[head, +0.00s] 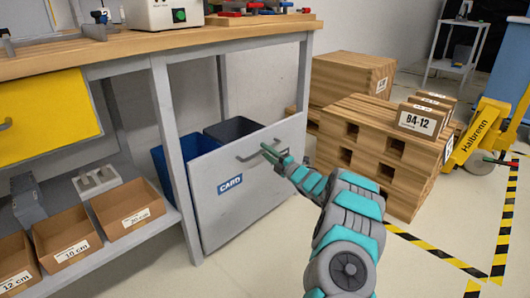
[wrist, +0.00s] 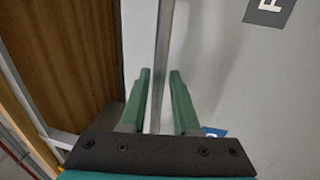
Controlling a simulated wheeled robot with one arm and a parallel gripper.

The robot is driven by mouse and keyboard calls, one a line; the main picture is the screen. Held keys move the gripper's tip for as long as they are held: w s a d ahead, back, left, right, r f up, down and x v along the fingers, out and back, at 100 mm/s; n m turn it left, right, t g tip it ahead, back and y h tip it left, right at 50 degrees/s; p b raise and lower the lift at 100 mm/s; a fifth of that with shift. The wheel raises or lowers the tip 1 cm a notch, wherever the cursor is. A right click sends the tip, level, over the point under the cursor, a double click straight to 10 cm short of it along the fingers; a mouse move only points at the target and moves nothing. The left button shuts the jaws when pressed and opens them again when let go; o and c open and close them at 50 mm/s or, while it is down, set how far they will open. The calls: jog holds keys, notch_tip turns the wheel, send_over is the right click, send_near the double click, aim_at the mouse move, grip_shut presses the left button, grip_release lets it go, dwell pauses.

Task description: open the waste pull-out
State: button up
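The waste pull-out is a grey front panel (head: 222,208) with a blue CARD label, at the end of the workbench. A blue bin (head: 172,170) and a dark grey bin (head: 233,129) show behind its top edge. The panel stands close to the bench legs; I cannot tell whether it is slightly out. Its grey bar handle (head: 247,158) is near the top. My gripper (head: 272,152) is at the handle's right part. In the wrist view, my gripper (wrist: 160,85) has its green fingers apart, either side of the handle bar (wrist: 163,50), with gaps visible.
Wooden crates (head: 378,150) stand to the right, behind my arm. A yellow pallet truck (head: 482,135) and striped floor tape (head: 430,246) lie farther right. The floor before the panel is clear.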

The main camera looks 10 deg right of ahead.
jog(key=shift+w+a, duration=0.15)
jog(key=shift+w, duration=0.05)
grip_shut()
dwell(1.4)
